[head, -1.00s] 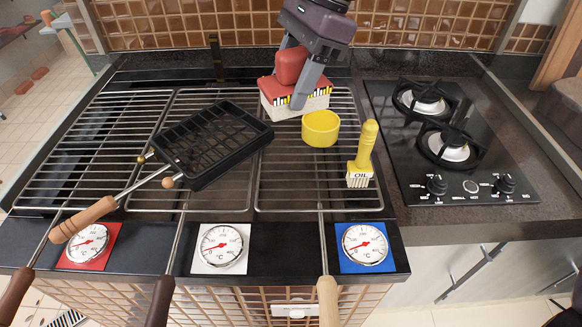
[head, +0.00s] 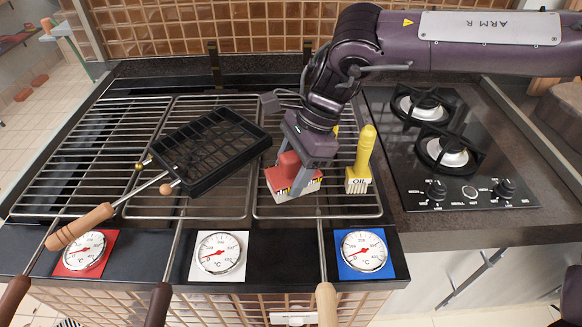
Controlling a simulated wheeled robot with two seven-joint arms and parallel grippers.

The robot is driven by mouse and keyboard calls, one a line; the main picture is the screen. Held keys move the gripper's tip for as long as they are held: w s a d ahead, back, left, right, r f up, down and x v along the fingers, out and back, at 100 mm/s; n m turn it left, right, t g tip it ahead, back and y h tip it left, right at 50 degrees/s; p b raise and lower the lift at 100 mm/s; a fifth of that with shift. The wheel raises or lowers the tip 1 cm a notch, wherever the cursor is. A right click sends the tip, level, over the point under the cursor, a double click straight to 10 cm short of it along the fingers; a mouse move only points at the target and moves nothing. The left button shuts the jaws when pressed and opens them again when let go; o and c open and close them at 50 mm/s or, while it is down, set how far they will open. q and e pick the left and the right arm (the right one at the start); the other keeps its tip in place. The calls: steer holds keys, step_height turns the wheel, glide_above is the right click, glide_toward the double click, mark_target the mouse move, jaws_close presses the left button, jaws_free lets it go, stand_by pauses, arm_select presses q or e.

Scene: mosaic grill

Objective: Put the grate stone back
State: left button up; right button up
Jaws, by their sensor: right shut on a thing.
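The grate stone (head: 277,179) is a block with a red top and knob and a white patterned lower side. It is at the front of the right-hand grill grate (head: 350,208), left of the yellow oil brush. My right gripper (head: 292,178) comes down from above and is shut on its red knob, with the fingers partly covering the block. I cannot tell whether the block's underside touches the bars.
The yellow-handled oil brush (head: 363,158) stands close to the right of the stone. A black grill basket (head: 210,150) lies to the left. The yellow bowl is almost wholly hidden behind my right arm. A gas hob (head: 455,195) is at the right.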

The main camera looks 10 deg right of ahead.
steer(key=shift+f, duration=0.2)
steer(key=o, duration=0.9)
steer(key=shift+r, duration=0.15)
steer(key=v, duration=1.2)
steer(key=shift+r, duration=0.1)
